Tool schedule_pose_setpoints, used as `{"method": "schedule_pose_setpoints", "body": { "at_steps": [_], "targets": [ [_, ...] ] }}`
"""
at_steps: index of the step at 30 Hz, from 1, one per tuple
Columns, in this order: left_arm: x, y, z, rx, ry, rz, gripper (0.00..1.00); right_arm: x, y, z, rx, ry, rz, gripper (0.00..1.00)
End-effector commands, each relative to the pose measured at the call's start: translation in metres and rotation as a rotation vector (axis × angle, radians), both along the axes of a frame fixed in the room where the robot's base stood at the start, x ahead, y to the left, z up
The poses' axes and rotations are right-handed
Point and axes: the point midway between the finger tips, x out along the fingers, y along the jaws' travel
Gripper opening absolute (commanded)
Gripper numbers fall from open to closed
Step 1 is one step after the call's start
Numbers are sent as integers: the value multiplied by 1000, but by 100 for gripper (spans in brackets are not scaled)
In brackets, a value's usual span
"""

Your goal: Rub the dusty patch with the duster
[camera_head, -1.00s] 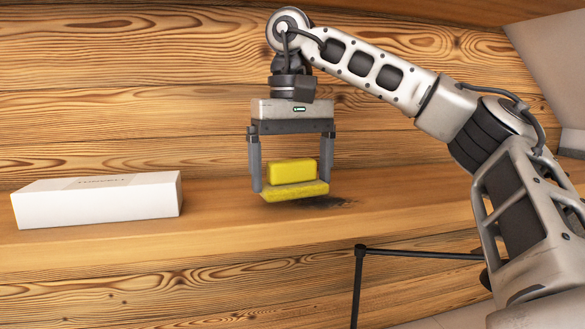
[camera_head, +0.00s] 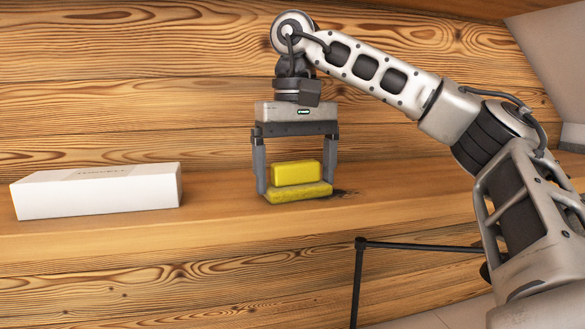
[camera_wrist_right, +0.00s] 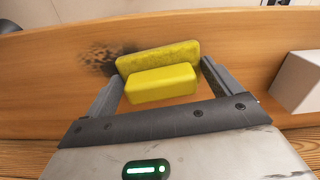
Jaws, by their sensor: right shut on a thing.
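The yellow duster (camera_head: 297,174) has a block handle on a wider, fuzzy pad. My right gripper (camera_head: 298,186) is shut on it, with one finger at each end. The duster is low over the wooden shelf and seems to rest on it. The dusty patch (camera_head: 343,193) is a dark smudge on the shelf, showing just right of the duster; part of it is hidden behind the duster. In the right wrist view the duster (camera_wrist_right: 160,82) overlaps one side of the dark patch (camera_wrist_right: 97,58). My left gripper is not in view.
A long white box (camera_head: 98,193) lies on the shelf (camera_head: 225,200) to the left of the duster, with a gap between. The shelf's front edge is close below. A black metal frame (camera_head: 359,280) stands in front of the shelf at lower right.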

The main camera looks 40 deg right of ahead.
Motion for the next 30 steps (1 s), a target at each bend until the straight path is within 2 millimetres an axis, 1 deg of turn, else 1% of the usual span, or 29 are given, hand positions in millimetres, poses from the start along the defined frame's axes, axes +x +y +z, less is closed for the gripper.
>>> {"method": "schedule_pose_setpoints", "body": {
  "at_steps": [1, 4, 9, 17, 27, 30],
  "targets": [
    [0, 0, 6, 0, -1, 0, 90, -2, -5, 3, 1, 0, -2, 66],
    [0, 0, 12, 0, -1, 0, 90, -7, -12, 4, 2, -1, -2, 66],
    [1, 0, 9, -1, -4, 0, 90, -13, -24, 2, -1, -3, -2, 66],
    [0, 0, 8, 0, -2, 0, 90, -18, -32, 2, 1, -1, -1, 66],
    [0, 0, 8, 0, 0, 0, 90, -32, -57, 0, 0, -2, -2, 66],
    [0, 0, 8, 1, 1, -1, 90, -34, -61, -1, 1, -1, -1, 66]
  ]
}}
